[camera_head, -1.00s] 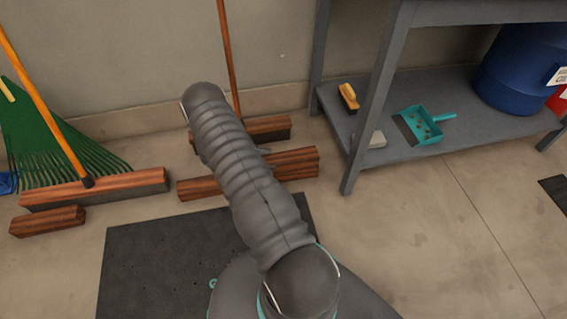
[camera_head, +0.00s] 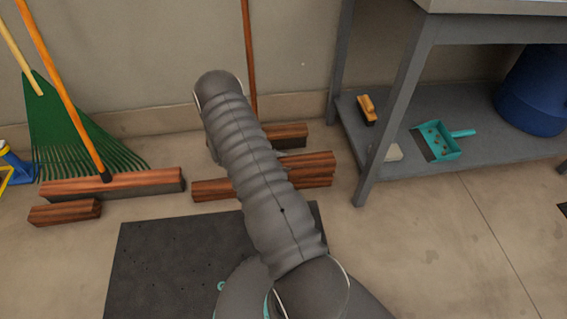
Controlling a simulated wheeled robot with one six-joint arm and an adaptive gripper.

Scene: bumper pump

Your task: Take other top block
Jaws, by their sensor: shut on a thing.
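A reddish-brown wooden block (camera_head: 313,162) shows right of my arm, slightly above and apart from a long wooden block (camera_head: 312,181) on the floor by the dark mat. My arm covers the left part of the upper block and the middle of the lower one. My gripper (camera_head: 281,153) is almost wholly hidden behind my arm; only a small grey part shows at the upper block, and it is shut on that block. Another short wooden block (camera_head: 65,212) lies on the floor at the left.
A broom (camera_head: 113,184) and a green rake (camera_head: 70,125) lean at the left wall. Another broom head (camera_head: 288,134) stands behind the blocks. A grey bench (camera_head: 480,145) at the right holds a teal dustpan (camera_head: 442,141), a brush (camera_head: 367,109) and a blue drum (camera_head: 535,90).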

